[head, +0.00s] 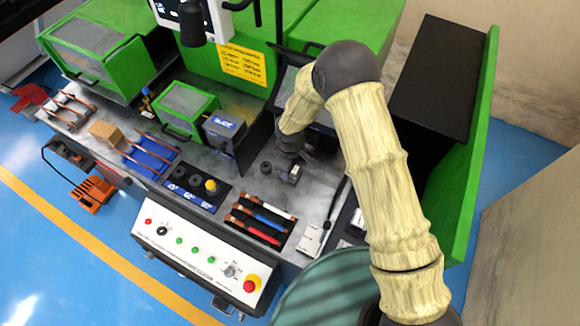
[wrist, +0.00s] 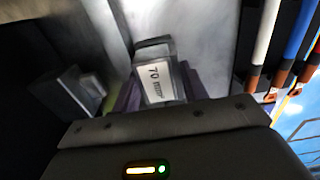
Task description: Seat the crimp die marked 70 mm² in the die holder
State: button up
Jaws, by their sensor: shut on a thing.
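The crimp die (wrist: 160,84) shows in the wrist view as a small grey block with a white label reading 70 mm². It sits between the purple-grey fingertips of my gripper (wrist: 157,92), which is shut on it. In the head view my gripper (head: 289,149) points down over the grey worktop, right of the machine's middle, and a small grey block shows just beneath it. How far the die is above the surface is not clear. I cannot pick out the die holder with certainty.
A grey block (wrist: 70,92) stands left of the die in the wrist view. A dark round knob (head: 266,168) is close to my gripper in the head view. A rack of red, blue and white-handled tools (head: 262,220) and a die tray (head: 193,187) lie nearer the front.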

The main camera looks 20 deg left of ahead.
jog(key=shift+f, duration=0.15)
jog(key=o, duration=1.2)
jog(key=shift+c, duration=0.2)
notch_tip(320, 180, up, 17)
jog(key=b, duration=0.3)
jog(key=shift+r, duration=0.2)
